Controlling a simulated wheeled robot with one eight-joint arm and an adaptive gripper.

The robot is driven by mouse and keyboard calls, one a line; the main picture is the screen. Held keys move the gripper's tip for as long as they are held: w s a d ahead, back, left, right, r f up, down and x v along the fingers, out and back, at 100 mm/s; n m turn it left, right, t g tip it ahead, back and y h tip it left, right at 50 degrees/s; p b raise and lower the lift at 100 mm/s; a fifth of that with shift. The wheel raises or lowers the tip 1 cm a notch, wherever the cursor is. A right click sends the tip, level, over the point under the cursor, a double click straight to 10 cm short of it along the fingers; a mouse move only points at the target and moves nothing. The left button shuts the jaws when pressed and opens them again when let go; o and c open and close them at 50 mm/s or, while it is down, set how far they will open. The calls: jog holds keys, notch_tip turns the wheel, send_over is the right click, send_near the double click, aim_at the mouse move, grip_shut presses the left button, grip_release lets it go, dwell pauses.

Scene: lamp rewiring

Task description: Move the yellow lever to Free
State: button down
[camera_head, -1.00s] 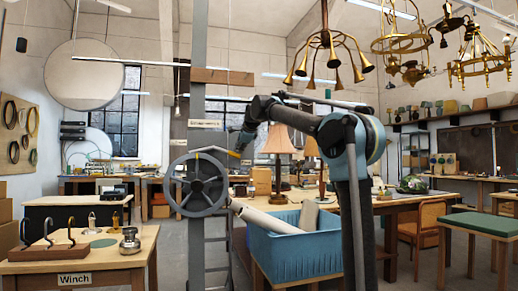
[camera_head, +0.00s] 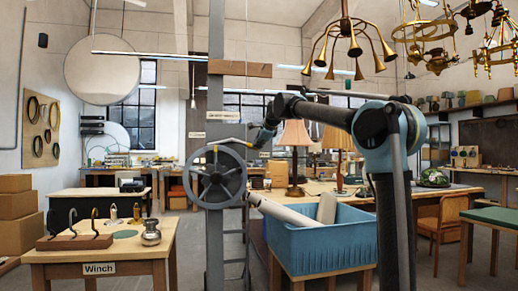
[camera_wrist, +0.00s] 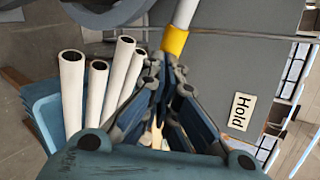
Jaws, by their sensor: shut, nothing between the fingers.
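The lever shows in the wrist view as a pale rod with a yellow band (camera_wrist: 174,40), just beyond my fingertips. My gripper (camera_wrist: 168,78) is shut and empty; I cannot tell whether it touches the band. A plate reading "Hold" (camera_wrist: 238,112) is on the grey surface to the right. In the head view, my gripper (camera_head: 257,142) is small, beside the upper right of the grey handwheel (camera_head: 216,176) on the grey post. The lever is too small there to read its position clearly. A small plate (camera_head: 222,115) above the wheel is unreadable, and I see no readable "Free" label.
A blue crate (camera_head: 320,250) with pale tubes stands right of the post; the tubes (camera_wrist: 72,90) also show in the wrist view. A wooden table (camera_head: 135,262) labelled "Winch" bears hooks and a metal pot at the left. Brass chandeliers (camera_head: 347,40) hang above.

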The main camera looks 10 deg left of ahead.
jog(key=shift+r, duration=0.1)
jog(key=shift+r, duration=0.75)
jog(key=d+v, duration=0.1)
jog(key=v, duration=1.3)
jog(key=s+d+f+n+g+h, duration=0.1)
jog(key=s+d+f+n, duration=0.2)
jog(key=s+d+f, duration=0.6)
jog(key=s+d+f+n+g+h, duration=0.15)
jog(key=d+f, duration=0.35)
jog(key=f, duration=0.7)
jog(key=s+d+f+n+g+h, duration=0.15)
jog(key=s+d+f+n, duration=0.4)
jog(key=f, duration=0.55)
jog(key=s+d+f+n+g, duration=0.1)
jog(key=s+d+f, duration=0.3)
jog(key=s+f, duration=0.4)
jog(key=s+d+f+n+g+h, duration=0.1)
jog(key=s+d+f, duration=0.3)
jog(key=s+f, duration=0.4)
jog(key=s+d+f+n+g+h, duration=0.1)
jog(key=s+d+f+n, duration=0.2)
jog(key=s+f, duration=0.5)
notch_tip(320, 180, down, 7)
jog(key=shift+s+d+r+g, duration=0.1)
jog(key=shift+s+d+g, duration=0.15)
jog(key=shift+d, duration=0.6)
